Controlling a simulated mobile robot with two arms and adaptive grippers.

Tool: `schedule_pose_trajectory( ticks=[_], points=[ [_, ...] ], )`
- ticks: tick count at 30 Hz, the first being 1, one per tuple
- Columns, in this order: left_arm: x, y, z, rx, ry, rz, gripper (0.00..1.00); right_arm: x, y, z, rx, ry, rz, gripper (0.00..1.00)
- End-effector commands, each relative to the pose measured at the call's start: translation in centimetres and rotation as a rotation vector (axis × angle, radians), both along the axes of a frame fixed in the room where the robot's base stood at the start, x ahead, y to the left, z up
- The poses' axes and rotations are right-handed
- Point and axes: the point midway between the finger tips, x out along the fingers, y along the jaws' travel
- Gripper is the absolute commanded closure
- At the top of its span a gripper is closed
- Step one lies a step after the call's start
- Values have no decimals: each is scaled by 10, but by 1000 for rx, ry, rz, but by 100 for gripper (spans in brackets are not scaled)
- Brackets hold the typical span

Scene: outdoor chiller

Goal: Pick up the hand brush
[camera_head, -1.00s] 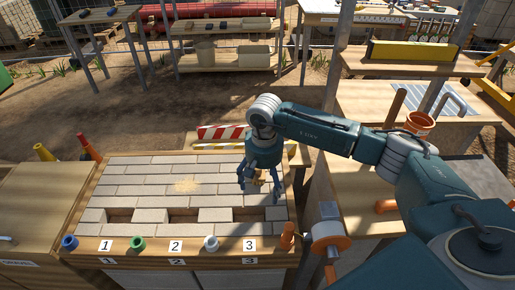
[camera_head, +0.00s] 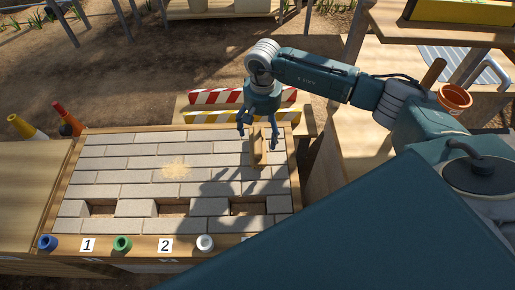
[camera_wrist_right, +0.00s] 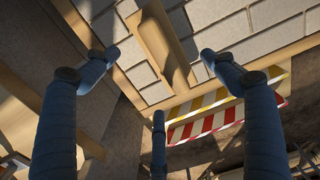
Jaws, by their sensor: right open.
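The hand brush (camera_head: 259,150), with a light wooden body and handle, lies on the grey paving bricks near the right end of the paved bench. In the right wrist view the brush (camera_wrist_right: 163,48) shows between the fingertips, pointing down toward the bench's far edge; its bristles are hidden. My right gripper (camera_head: 258,130) is open over the handle end of the brush, with its blue fingers spread on either side. In the right wrist view the gripper (camera_wrist_right: 159,70) holds nothing, and a gap shows between fingers and brush. My left gripper is out of view.
The paved bench (camera_head: 205,243) has several brick gaps and a sand patch (camera_head: 176,169). Red-white and yellow-white striped barriers (camera_head: 225,96) lie just behind it. Blue, green and white cups line its front. An orange pot (camera_head: 455,98) stands on the right shelf.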

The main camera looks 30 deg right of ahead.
Motion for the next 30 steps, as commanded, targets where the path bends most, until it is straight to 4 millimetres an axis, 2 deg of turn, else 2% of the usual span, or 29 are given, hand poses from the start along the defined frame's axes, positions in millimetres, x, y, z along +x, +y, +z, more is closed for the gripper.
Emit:
schedule_pose_trajectory(
  ticks=[5, 9, 13, 21, 27, 30],
  points=[
    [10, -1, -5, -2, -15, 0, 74, -1, 1, -14, 1, 2, -1, 16],
    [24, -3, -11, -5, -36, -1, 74, -3, 4, -36, 1, 3, 0, 16],
    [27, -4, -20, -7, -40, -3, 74, -2, 3, -55, 0, 0, -1, 16],
    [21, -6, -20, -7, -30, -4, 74, -2, 3, -56, 0, -1, 0, 16],
    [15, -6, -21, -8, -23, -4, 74, -2, 3, -56, 0, -1, 0, 55],
    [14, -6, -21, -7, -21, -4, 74, -2, 3, -55, 0, -2, 0, 71]
  ],
)
